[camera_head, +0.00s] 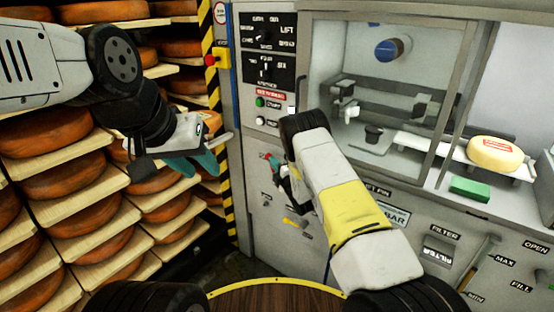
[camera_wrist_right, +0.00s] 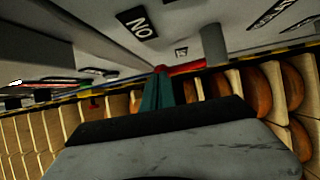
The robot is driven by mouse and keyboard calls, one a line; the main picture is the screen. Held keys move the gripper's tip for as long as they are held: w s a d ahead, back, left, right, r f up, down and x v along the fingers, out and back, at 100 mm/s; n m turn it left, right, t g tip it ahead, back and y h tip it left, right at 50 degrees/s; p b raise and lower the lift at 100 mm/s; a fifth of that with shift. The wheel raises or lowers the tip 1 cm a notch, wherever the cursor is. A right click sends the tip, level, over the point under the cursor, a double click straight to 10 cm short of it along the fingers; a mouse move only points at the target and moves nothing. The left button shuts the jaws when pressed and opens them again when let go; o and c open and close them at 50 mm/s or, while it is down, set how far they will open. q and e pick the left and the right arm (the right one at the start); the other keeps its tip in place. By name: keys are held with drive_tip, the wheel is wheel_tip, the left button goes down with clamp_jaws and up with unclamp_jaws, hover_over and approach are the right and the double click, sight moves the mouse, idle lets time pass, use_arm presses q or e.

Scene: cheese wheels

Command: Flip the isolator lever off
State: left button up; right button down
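The red isolator lever (camera_wrist_right: 186,68) shows at my fingertips in the right wrist view, below a dark label (camera_wrist_right: 138,22) that reads "NO" in this picture. In the head view only a small red part (camera_head: 267,157) of it shows on the grey cabinet front, beside my right gripper (camera_head: 275,168). My right gripper's teal fingers (camera_wrist_right: 158,92) are close together with their tips at the lever. Whether the lever is pinched between them is hidden. My left gripper (camera_head: 207,162) hangs before the cheese shelves, its teal fingers apart and empty.
Shelves of orange cheese wheels (camera_head: 60,180) fill the left. A yellow-black striped post (camera_head: 214,110) with a red stop button (camera_head: 221,57) stands beside the cabinet. A pale cheese (camera_head: 494,153) and a green block (camera_head: 469,189) lie at the right.

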drive_tip(key=w+a+f+n+g+h, duration=0.3)
drive_tip(key=w+a+f+g+h, duration=0.1)
drive_tip(key=a+g, duration=0.2)
drive_tip(key=shift+w+a+g+h, duration=0.3)
drive_tip(key=shift+w+a, duration=0.1)
idle(0.6)
drive_tip(key=shift+a+f, duration=0.1)
drive_tip(key=shift+f, duration=0.15)
idle(0.3)
